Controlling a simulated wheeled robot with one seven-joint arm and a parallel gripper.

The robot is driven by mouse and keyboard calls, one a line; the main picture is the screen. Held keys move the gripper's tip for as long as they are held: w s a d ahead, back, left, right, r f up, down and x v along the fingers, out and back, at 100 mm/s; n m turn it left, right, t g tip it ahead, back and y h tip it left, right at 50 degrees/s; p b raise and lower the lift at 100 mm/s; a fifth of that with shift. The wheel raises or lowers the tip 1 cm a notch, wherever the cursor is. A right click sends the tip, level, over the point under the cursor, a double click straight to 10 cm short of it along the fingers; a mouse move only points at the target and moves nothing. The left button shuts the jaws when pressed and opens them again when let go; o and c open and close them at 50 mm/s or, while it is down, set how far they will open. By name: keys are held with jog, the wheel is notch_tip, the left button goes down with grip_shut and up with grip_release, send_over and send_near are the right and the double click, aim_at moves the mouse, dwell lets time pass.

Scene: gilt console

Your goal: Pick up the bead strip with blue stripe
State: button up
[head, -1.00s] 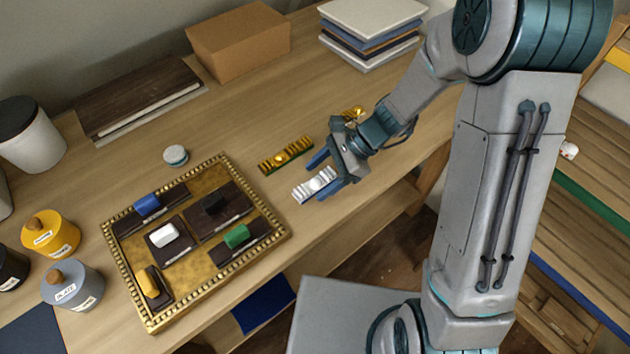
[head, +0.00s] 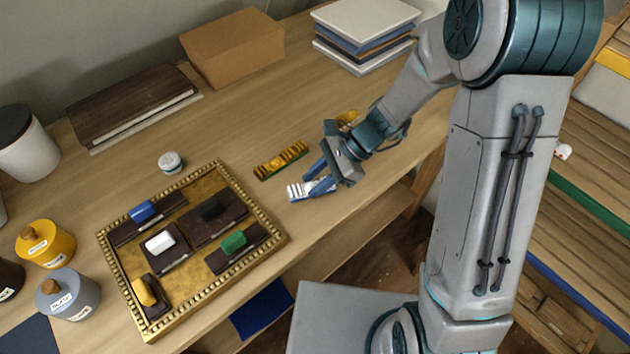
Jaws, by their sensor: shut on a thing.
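A white bead strip (head: 296,191) lies at the front part of the wooden table, right of the gilt tray. My gripper (head: 316,183) is shut on this white strip, with its blue fingers covering much of it. I cannot tell a blue stripe on it apart from the blue fingers, nor whether it is clear of the table. A gold bead strip with a green edge (head: 281,160) lies just behind and left of my gripper. Another gold strip (head: 347,117) is partly hidden behind my gripper and wrist.
A gilt-beaded tray (head: 119,279) holds several dark plates with coloured blocks. A small white-lidded jar (head: 171,162) stands behind it. A cardboard box (head: 233,50) and a stack of boards (head: 365,30) are at the back. The table between them is clear.

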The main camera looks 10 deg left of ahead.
aim_at(316, 183)
notch_tip(316, 183, up, 4)
jog(key=shift+f, duration=0.1)
jog(key=w+d+r, duration=0.1)
jog(key=d+r, duration=0.1)
jog(key=d, duration=0.1)
jog(key=w+d+r, duration=0.2)
jog(key=d, duration=0.2)
jog(key=w+d+r, duration=0.1)
jog(key=d+r, duration=0.1)
jog(key=d, duration=0.1)
jog(key=shift+w+d+r, duration=0.3)
jog(key=shift+d, duration=0.1)
jog(key=w+m+t, duration=0.7)
jog(key=w+m, duration=0.2)
jog(key=w, duration=0.1)
jog(key=shift+w+d+f+m+t+h, duration=0.7)
jog(key=shift+d+m+t+h, duration=0.25)
jog(key=shift+d+m, duration=0.9)
jog(key=shift+w+d+f+m+t+h, duration=0.65)
jog(key=shift+w+d+m+t+h, duration=0.2)
jog(key=shift+d+m, duration=1)
jog(key=shift+w+d+f+m+t+h, duration=0.7)
jog(key=shift+d+m+t+h, duration=0.25)
jog(key=shift+d+m, duration=0.9)
jog(key=shift+a+r, duration=0.1)
